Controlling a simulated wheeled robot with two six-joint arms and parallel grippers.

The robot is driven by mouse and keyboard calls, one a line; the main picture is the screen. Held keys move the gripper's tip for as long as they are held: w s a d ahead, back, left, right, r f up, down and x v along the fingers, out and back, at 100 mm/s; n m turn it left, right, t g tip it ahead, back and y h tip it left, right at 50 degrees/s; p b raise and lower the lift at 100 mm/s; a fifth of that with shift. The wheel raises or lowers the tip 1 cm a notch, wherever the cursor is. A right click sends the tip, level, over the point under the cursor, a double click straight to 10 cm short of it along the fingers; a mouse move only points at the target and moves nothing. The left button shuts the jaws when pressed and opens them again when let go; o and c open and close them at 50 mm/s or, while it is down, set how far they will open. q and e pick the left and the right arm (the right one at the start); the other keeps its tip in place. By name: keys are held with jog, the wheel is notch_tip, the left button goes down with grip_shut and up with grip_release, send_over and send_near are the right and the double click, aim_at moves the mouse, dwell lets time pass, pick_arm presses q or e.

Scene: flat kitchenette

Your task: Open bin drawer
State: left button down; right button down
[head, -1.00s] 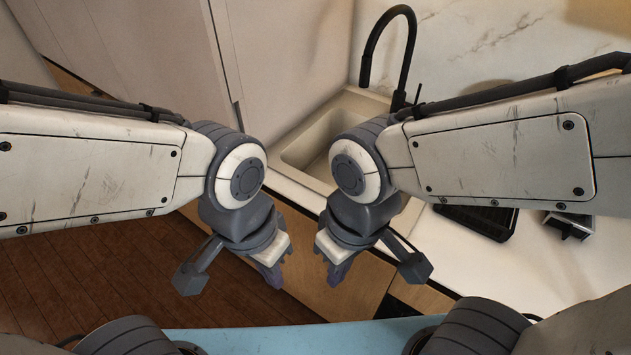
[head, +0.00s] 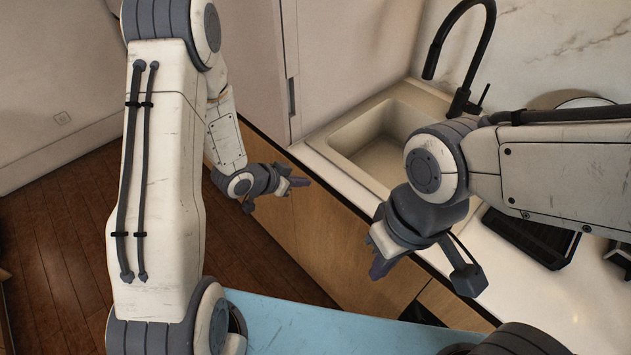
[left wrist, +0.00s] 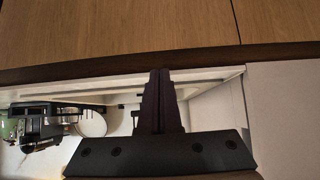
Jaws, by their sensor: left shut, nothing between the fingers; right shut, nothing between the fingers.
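Wooden cabinet fronts (head: 325,238) run below the white counter and sink; which of them is the bin drawer I cannot tell, and no front stands visibly pulled out. My left gripper (head: 303,182) is shut and empty, held near the counter's edge in front of these fronts. In the left wrist view its closed fingers (left wrist: 160,80) point at a dark strip (left wrist: 60,73) along the wooden front (left wrist: 120,30). Contact cannot be told. My right gripper (head: 376,268) is shut and empty, in front of the fronts further right.
The sink (head: 380,140) with a black tap (head: 466,60) is set into the counter. A black tray-like object (head: 530,238) lies on the counter at right. A tall pale cabinet (head: 340,60) stands left of the sink. Wooden floor (head: 60,220) is open at left.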

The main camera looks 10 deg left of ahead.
pick_arm(q)
jog(key=p+x, duration=0.1)
jog(key=x, duration=0.8)
jog(key=shift+w+d+f+p, duration=0.2)
jog(key=shift+p, duration=0.2)
